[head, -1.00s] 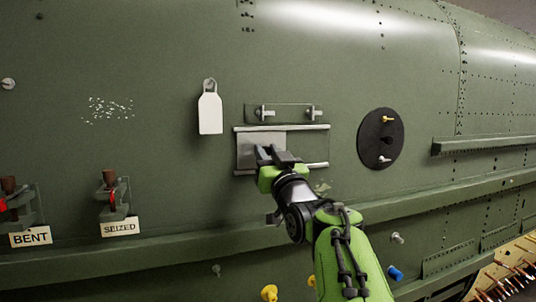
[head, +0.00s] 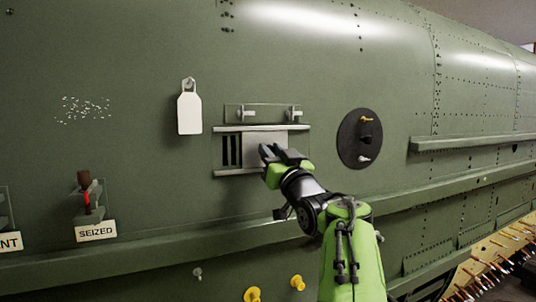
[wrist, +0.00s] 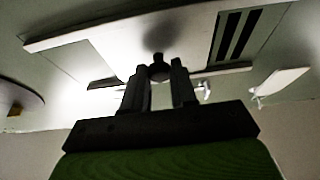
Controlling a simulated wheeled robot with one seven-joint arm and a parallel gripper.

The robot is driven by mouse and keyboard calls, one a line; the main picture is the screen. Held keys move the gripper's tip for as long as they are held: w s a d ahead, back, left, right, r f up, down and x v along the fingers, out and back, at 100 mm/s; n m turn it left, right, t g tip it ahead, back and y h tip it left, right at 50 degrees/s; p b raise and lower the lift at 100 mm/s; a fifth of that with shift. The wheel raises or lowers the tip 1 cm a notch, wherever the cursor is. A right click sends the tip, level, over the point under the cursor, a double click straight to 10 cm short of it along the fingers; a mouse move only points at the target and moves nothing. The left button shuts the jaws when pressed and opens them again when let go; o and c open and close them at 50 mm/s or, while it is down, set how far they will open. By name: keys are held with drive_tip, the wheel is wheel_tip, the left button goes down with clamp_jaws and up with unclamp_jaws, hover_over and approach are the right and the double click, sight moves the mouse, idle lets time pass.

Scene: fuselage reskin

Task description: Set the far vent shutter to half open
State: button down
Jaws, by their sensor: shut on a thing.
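The vent shutter (head: 256,149) is a light grey plate between two horizontal rails on the green fuselage. It stands around the middle of its rails, with dark vent slots (head: 231,151) uncovered at its left and bare panel at its right. My gripper (head: 272,156) is in front of the shutter's right part. In the wrist view, my gripper (wrist: 160,82) is shut on the shutter's dark knob (wrist: 158,69). The slots there (wrist: 238,35) show to the right of the shutter (wrist: 118,48). How much of the vent lies covered behind the plate is hidden.
A clear bracketed strip (head: 262,112) sits just above the upper rail. A white tag (head: 189,112) hangs to the left. A round black panel (head: 360,139) with small knobs is to the right. A "SEIZED" label (head: 96,231) is at lower left, below a brown-topped handle (head: 84,180).

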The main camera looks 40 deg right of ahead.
drive_tip(key=c, duration=0.9)
unclamp_jaws()
drive_tip(key=shift+a, duration=0.1)
drive_tip(key=b+v, duration=0.7)
drive_tip(key=v, duration=0.8)
drive_tip(key=shift+s+f+b, duration=0.15)
drive_tip(key=shift+s+b, duration=0.15)
drive_tip(key=shift+b, duration=0.05)
